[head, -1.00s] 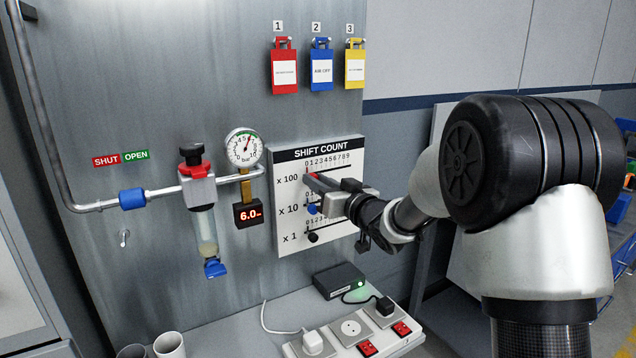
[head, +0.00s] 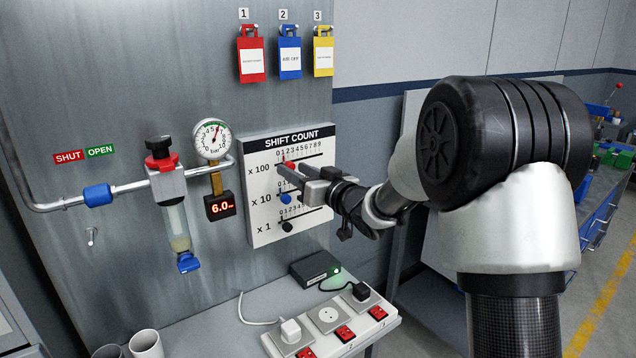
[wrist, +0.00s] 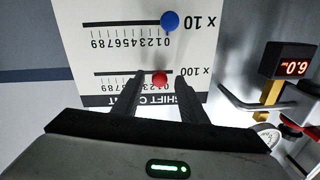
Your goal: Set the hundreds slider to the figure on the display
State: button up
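The SHIFT COUNT panel (head: 258,222) carries slider rows marked x 100, x 10 and x 1. The red knob (head: 289,164) is on the x 100 row near the low end, about 1; part is hidden by my fingers. In the wrist view, upside down, the red knob (wrist: 160,78) sits between the fingers of my gripper (wrist: 160,76), with a gap on each side. My gripper (head: 289,173) is open around it. The blue x 10 knob (head: 285,198) is near 0. The black x 1 knob (head: 288,227) is at the low end. The display (head: 221,206) reads 6.0.
A pressure gauge (head: 212,138) and pipe with a filter (head: 176,226) are left of the panel. Tags (head: 251,60) hang above. A black box (head: 315,268) and a socket strip (head: 327,316) lie below.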

jog(key=v, duration=1.6)
jog(key=shift+s, duration=0.25)
jog(key=shift+d, duration=0.1)
jog(key=s+d+r+m+h+p, duration=0.1)
jog(key=d+r+m+h+p, duration=0.25)
jog(key=d+r+h, duration=0.4)
jog(key=s+d+r+m+g+h+p, duration=0.1)
jog(key=s+d+m+g+h+p, duration=0.1)
jog(key=s+d+h+p, duration=0.35)
jog(key=s+a+f+g+y+p, duration=0.1)
jog(key=s+a+g, duration=0.1)
jog(key=s, duration=0.9)
jog(key=s+a+f+g+y, duration=0.1)
jog(key=s+a+g, duration=0.2)
jog(key=s, duration=0.8)
jog(key=shift+g+p, duration=0.4)
jog(key=shift+g, duration=0.5)
